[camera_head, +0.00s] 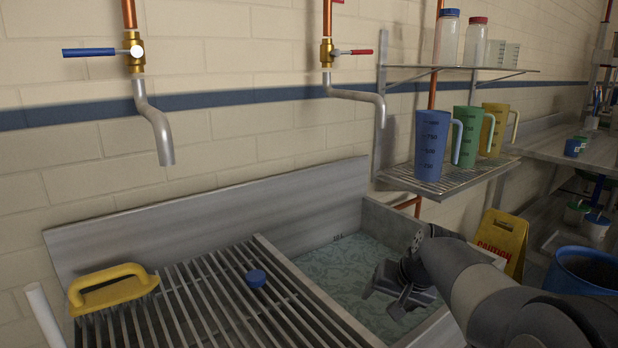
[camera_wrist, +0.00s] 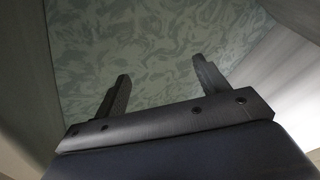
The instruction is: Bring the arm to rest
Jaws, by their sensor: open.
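My gripper (camera_head: 395,290) is over the metal sink basin (camera_head: 378,212) at the lower right of the head view, with my arm reaching in from the right. In the wrist view my gripper (camera_wrist: 160,85) shows two dark fingers set well apart, with nothing between them. Behind the fingers is the grey-green patterned basin floor (camera_wrist: 150,40). I cannot tell how far the fingertips are above it.
Two taps with pipes hang above. Blue (camera_head: 431,145), green and yellow jugs stand on a rack at right. A yellow caution sign (camera_head: 502,240) and a blue bin (camera_head: 585,270) stand beyond my arm.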

